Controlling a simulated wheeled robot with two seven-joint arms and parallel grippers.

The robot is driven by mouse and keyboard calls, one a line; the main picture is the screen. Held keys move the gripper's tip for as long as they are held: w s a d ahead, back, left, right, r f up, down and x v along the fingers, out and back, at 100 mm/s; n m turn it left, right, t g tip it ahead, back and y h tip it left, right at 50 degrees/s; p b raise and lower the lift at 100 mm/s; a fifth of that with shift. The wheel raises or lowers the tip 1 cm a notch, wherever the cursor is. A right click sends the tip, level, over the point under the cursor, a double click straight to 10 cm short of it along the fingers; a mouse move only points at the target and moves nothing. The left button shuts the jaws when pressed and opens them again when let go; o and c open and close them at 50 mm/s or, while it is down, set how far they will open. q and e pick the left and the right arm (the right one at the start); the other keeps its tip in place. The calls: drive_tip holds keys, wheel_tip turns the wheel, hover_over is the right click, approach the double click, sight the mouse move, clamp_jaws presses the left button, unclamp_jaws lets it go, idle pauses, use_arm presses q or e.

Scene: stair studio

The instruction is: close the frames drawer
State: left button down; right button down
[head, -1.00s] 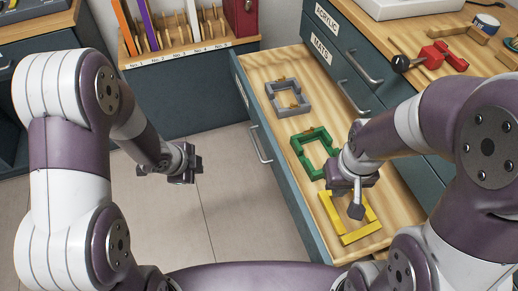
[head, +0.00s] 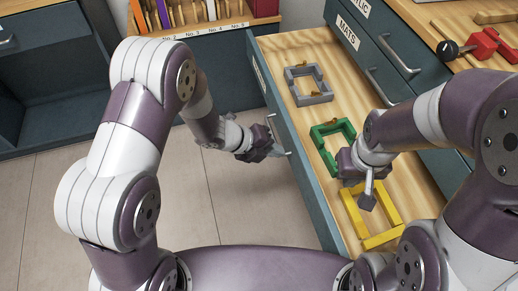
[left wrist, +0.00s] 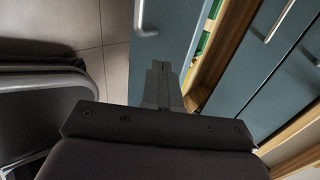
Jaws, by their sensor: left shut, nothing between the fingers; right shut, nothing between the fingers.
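The frames drawer (head: 316,203) is pulled open, with its teal front facing left and its light wooden inside showing. In it lie a grey frame (head: 291,86), a green frame (head: 319,142) and a yellow frame (head: 390,235). The drawer's metal handle (head: 271,124) is partly hidden by my left gripper (head: 279,151), which is shut and empty at the drawer front. The left wrist view shows its closed fingers (left wrist: 160,78) close to the teal front, beside the handle (left wrist: 145,18); contact is unclear. My right gripper (head: 367,194) is shut and empty above the drawer, near the yellow frame.
The cabinet with the MATS drawer (head: 362,50) stands on the right, its wooden top (head: 440,14) holding a red tool (head: 490,45). A low cabinet with numbered slots (head: 205,30) stands behind. Tiled floor (head: 235,205) is free left of the drawer.

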sight(295, 150)
use_arm(q)
drive_tip(key=shift+w+d+r, duration=0.1)
drive_tip(key=shift+w+d, duration=0.15)
drive_tip(key=shift+d, duration=0.5)
drive_tip(key=shift+w+d, duration=0.2)
drive_tip(key=shift+d, duration=0.55)
use_arm(e)
drive_tip(key=shift+f, duration=0.3)
